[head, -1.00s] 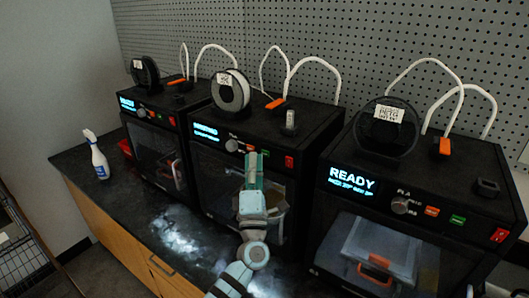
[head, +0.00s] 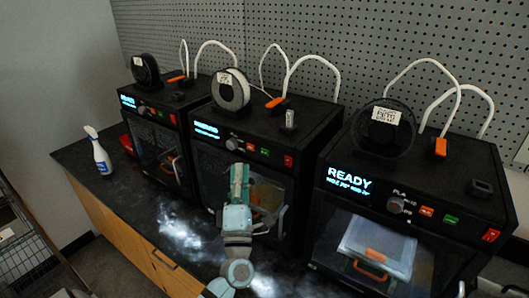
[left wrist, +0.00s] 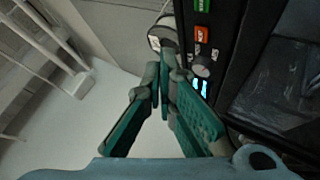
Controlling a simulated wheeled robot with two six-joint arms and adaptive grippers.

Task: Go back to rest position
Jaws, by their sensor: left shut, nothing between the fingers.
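My left gripper (head: 239,182) is in front of the middle 3D printer (head: 262,139), near its door and below its control panel. Its green fingers are shut with nothing between them. In the left wrist view the shut fingers (left wrist: 163,75) show close up, with a printer's knob and buttons beyond them. My right gripper is not in view.
A left printer (head: 157,107) and a right printer (head: 410,180) showing READY stand on the dark counter (head: 85,160). Spools and white tubes sit on top. A white spray bottle (head: 101,155) stands at the left. A wire rack (head: 22,245) is at the lower left.

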